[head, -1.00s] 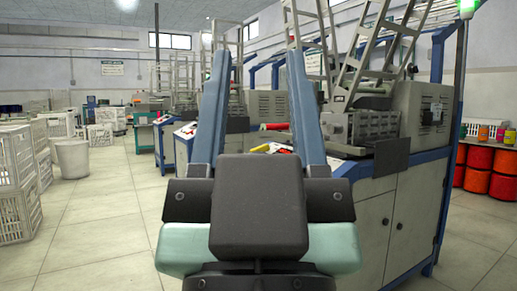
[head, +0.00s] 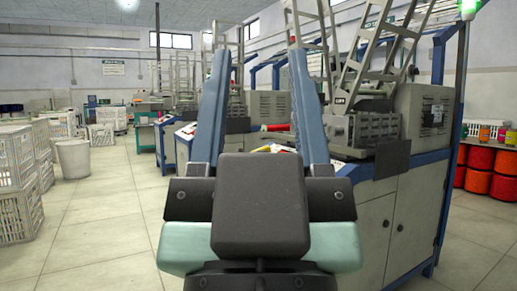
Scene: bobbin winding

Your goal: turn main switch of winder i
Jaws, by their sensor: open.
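My gripper (head: 258,55) points ahead in the head view, its two long blue-grey fingers apart with nothing seen between them. The nearest winder (head: 375,215) stands to the right of my gripper, with a pale cabinet, blue frame edges and a grey motor housing on top. The right finger overlaps part of it in the picture. More winders (head: 266,108) stand in a row behind. I cannot make out a main switch on any of them, nor tell which one is winder i.
White crates (head: 18,200) are stacked at the left, with a pale bin (head: 73,159) beside them. The tiled floor (head: 105,225) between the crates and the winders is clear.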

